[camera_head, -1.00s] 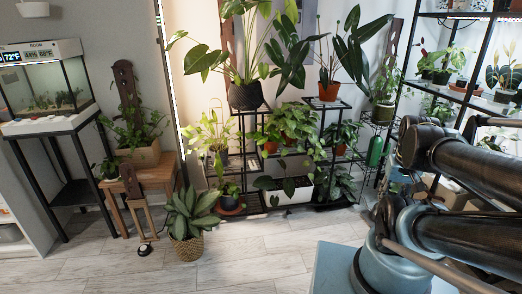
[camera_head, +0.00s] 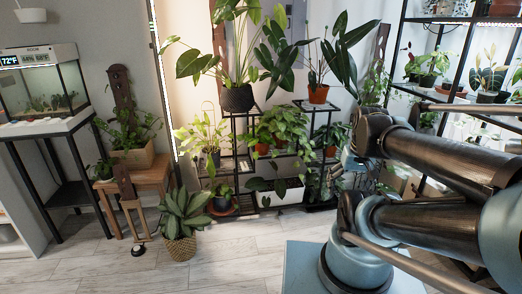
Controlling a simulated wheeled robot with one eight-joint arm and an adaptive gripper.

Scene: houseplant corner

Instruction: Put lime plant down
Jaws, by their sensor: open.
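A lime-green leafy plant (camera_head: 205,135) stands upright at the left end of the black tiered plant stand (camera_head: 233,150); I take it to be the lime plant. Its pot is small and partly hidden by leaves. My gripper (camera_head: 347,172) shows small and partly hidden beyond my dark wrist, in front of the stand's right side. It is open, and I see nothing held in it. It is well to the right of the lime-green plant and apart from it.
A variegated plant in a woven basket (camera_head: 180,249) stands on the floor at left. A wooden stool (camera_head: 150,180) and an aquarium (camera_head: 40,85) are farther left. A black shelf rack (camera_head: 398,60) is at right. The pale floor (camera_head: 235,255) at centre is clear.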

